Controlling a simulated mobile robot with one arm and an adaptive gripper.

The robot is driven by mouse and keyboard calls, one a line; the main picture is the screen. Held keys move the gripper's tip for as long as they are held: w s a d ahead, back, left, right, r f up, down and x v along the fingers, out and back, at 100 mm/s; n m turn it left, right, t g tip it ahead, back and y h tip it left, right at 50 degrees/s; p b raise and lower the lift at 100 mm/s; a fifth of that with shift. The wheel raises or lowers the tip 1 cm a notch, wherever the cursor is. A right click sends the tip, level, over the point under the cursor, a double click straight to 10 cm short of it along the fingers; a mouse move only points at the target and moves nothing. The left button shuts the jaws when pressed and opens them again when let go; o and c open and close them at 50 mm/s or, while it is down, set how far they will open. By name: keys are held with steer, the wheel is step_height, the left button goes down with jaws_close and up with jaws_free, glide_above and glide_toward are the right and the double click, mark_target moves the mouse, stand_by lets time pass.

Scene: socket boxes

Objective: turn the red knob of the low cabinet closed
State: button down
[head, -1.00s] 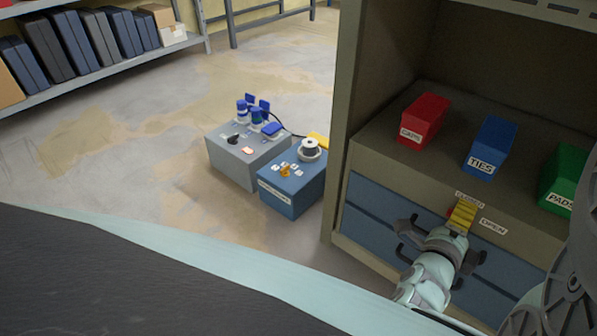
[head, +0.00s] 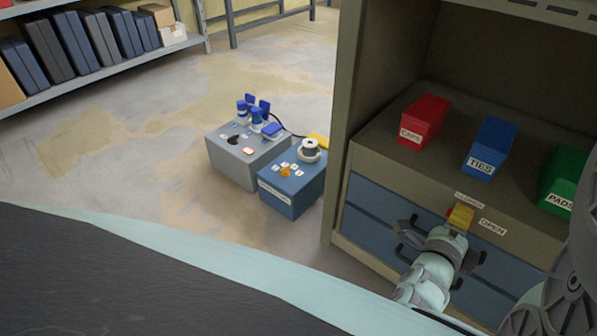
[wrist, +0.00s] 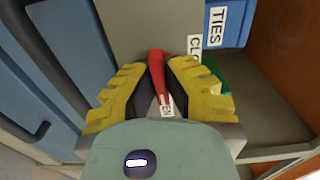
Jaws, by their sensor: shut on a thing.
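The red knob (wrist: 157,75) is on the front of the low cabinet (head: 400,178), and in the wrist view it lies between my yellow ribbed fingers. My gripper (wrist: 158,80) is shut on it. In the head view my gripper (head: 460,216) reaches the cabinet front and hides most of the knob. The CLOSED label (head: 469,200) is just above the gripper and the OPEN label (head: 493,227) is to its right. In the wrist view the knob's narrow end lies near a partly hidden label (wrist: 166,105). The knob's exact angle is hard to tell.
Red CAPS (head: 423,118), blue TIES (head: 490,147) and green PADS (head: 565,180) boxes stand on the cabinet shelf above. Blue drawers (head: 375,218) with dark handles are beside my gripper. A grey box (head: 236,163) and a blue box (head: 296,190) stand on the floor left.

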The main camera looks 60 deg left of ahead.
steer(key=n+p, duration=0.3)
steer(key=n, duration=0.1)
steer(key=shift+r+p, duration=0.15)
steer(key=shift+p, duration=0.25)
steer(key=n+p, duration=0.2)
steer(key=n, duration=0.2)
steer(key=shift+n+p, duration=0.3)
steer(key=shift+p, duration=0.05)
steer(key=n, duration=0.2)
steer(key=n+p, duration=0.1)
steer(key=n, duration=0.1)
steer(key=shift+f+n, duration=0.2)
steer(key=shift+n, duration=0.1)
steer(key=shift+f+n+p, duration=0.1)
steer(key=shift+n+p, duration=0.25)
steer(key=shift+n, duration=1.85)
steer(key=c, duration=1)
jaws_free()
steer(key=shift+c, duration=0.2)
steer(key=v, duration=1.2)
steer(key=shift+r, duration=0.2)
